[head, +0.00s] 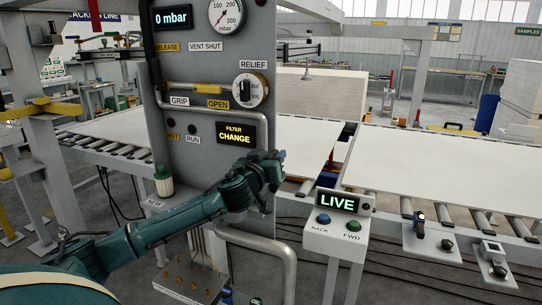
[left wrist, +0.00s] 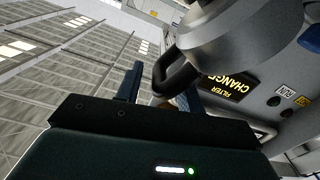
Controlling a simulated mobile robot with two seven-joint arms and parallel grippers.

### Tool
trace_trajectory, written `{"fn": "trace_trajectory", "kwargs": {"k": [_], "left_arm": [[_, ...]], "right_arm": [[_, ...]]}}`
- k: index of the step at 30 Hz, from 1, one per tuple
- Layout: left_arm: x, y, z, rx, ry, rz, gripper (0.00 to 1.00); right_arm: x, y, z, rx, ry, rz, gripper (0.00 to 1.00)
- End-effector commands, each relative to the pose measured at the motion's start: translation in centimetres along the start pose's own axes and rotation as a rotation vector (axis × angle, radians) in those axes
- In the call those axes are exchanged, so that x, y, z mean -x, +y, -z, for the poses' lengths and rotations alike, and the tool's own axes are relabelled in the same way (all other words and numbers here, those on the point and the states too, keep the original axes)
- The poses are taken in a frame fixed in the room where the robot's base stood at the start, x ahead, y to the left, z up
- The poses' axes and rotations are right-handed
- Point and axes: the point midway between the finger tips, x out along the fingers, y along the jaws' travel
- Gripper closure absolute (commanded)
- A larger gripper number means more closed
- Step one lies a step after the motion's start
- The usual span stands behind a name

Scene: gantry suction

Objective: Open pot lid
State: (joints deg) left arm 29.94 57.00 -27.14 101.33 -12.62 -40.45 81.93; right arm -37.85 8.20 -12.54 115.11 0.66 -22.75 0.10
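The pot is hidden behind my left arm in the head view. In the left wrist view, a large rounded grey metal body (left wrist: 225,40), which looks like the pot and its lid, fills the upper right. A black looped handle (left wrist: 172,70) sticks out from it. My left gripper (head: 277,165) is in front of the panel, just right of the "FILTER CHANGE" display. In the left wrist view, my left gripper (left wrist: 158,90) has its fingers apart, with the handle's end at the gap between them. Contact is not clear. My right gripper is not in view.
The grey panel (head: 200,130) carries a gauge (head: 226,14), a relief knob (head: 250,90) and the "FILTER CHANGE" display (head: 236,133). A grey tube rail (head: 288,260) curves below my gripper. A "LIVE" button box (head: 337,215) and white boards (head: 450,170) on rollers are to the right.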

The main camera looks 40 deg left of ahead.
Motion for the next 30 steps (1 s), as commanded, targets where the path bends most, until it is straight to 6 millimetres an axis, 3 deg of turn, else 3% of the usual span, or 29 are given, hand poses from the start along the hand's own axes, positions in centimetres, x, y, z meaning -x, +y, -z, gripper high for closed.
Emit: {"fn": "trace_trajectory", "kwargs": {"k": [5, 18, 30], "left_arm": [[0.02, 0.01, -0.01, 0.000, 0.000, 0.000, 0.63], [0.07, 0.15, -0.04, 0.002, -0.001, -0.004, 0.99], [0.08, -0.05, -0.01, 0.035, -0.003, -0.006, 1.00]], "right_arm": [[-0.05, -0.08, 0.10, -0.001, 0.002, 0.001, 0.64], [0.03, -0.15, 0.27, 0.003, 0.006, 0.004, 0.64], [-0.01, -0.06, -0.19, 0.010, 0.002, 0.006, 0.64]]}}
